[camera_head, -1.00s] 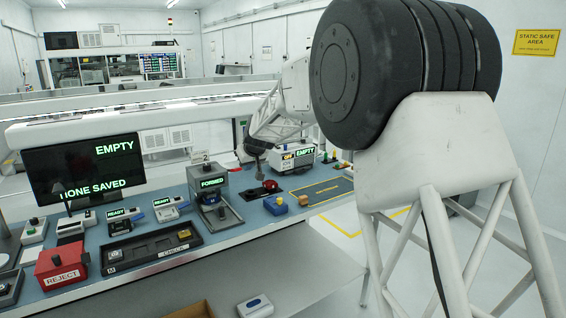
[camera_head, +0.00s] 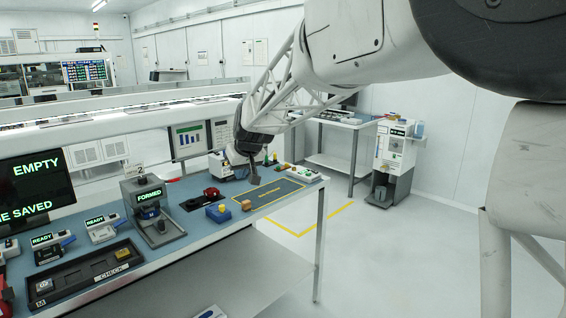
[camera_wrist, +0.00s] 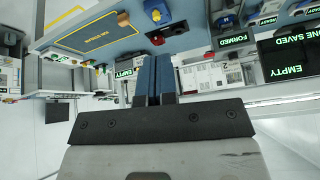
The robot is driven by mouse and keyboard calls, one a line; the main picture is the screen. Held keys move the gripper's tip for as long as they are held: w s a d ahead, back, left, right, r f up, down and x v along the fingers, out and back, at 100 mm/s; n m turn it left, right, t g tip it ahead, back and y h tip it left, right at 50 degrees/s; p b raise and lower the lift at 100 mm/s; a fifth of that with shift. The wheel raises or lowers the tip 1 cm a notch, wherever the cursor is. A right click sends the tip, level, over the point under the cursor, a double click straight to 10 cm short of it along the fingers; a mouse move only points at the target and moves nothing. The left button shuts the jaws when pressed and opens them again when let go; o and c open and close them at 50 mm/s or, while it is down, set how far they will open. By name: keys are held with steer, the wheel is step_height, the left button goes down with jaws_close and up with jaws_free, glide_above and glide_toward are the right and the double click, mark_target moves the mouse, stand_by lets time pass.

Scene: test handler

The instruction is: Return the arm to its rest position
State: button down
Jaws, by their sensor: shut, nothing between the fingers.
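My gripper (camera_head: 255,181) hangs at the end of my white truss arm, which reaches in from the upper right in the head view. It points down above the back part of the bench, near the dark yellow-lined mat (camera_head: 262,194), and seems clear of the surface. In the wrist view my gripper (camera_wrist: 154,58) shows two blue-grey fingers lying together, with nothing between them. The bench (camera_head: 185,192) appears upside down in the wrist view, beyond the fingertips.
A monitor (camera_head: 32,190) is at left. A white cabinet (camera_head: 393,148) stands at right. Open floor lies right of the bench.

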steer(key=s+d+r+m+h, duration=0.1)
steer(key=s+d+m, duration=0.1)
steer(key=s+d, duration=0.85)
steer(key=s+d+f+m+h, duration=0.1)
steer(key=s+d+f, duration=0.2)
steer(key=s+d, duration=0.3)
steer(key=s+d+f+m+g+h, duration=0.1)
steer(key=s+d, duration=0.6)
steer(key=s, duration=1)
steer(key=s+d+f+m+g, duration=0.1)
steer(key=s+d+f, duration=0.4)
steer(key=s, duration=0.7)
steer(key=shift+d+f+m+h, duration=0.35)
steer(key=shift+d+m, duration=0.45)
steer(key=shift+d, duration=0.35)
steer(key=c, duration=1.8)
jaws_free()
